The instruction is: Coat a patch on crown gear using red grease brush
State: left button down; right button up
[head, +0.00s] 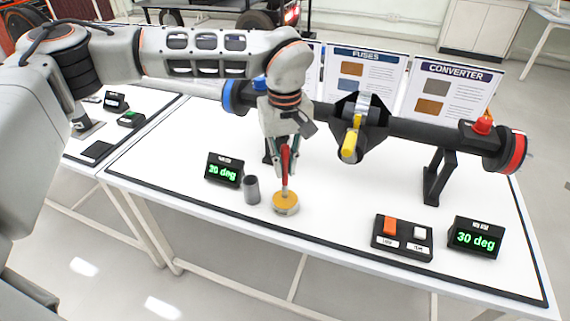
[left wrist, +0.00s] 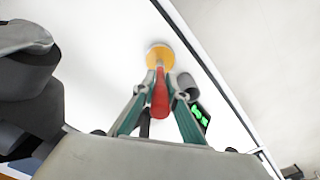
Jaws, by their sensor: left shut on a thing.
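My left gripper (head: 286,166) points down over the table and is shut on the red grease brush (head: 286,158). The brush's red handle also shows between the fingers in the left wrist view (left wrist: 160,96). Its lower end meets the amber top of a small round tin (head: 286,207) in the picture; whether it touches or dips in, I cannot tell. The tin also shows in the left wrist view (left wrist: 159,55). I cannot clearly make out a crown gear. A dark axle housing (head: 374,146) with a yellow part (head: 350,144) at its middle stands behind. My right gripper is not in view.
A grey cup (head: 252,190) stands just left of the tin, beside a "20 deg" display (head: 224,170). A switch box (head: 402,238) and a "30 deg" display (head: 475,238) stand at the right. The black axle tube (head: 425,132) spans the table's back. The front middle is clear.

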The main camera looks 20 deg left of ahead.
aim_at(285, 146)
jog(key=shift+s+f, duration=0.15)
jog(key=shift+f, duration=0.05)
pick_arm(q)
jog(key=shift+f, duration=0.5)
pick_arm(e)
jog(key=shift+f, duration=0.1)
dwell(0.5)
pick_arm(q)
jog(key=shift+s+f, duration=0.1)
jog(key=shift+f, duration=0.1)
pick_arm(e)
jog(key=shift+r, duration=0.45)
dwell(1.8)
pick_arm(q)
jog(key=shift+r+p, duration=1.55)
jog(key=shift+r, duration=0.55)
jog(key=shift+r+p, duration=1.25)
jog(key=shift+r, duration=0.35)
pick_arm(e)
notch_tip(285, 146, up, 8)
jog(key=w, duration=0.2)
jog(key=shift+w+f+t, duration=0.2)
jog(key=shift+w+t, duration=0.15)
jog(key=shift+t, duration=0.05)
pick_arm(q)
jog(key=shift+f, duration=0.1)
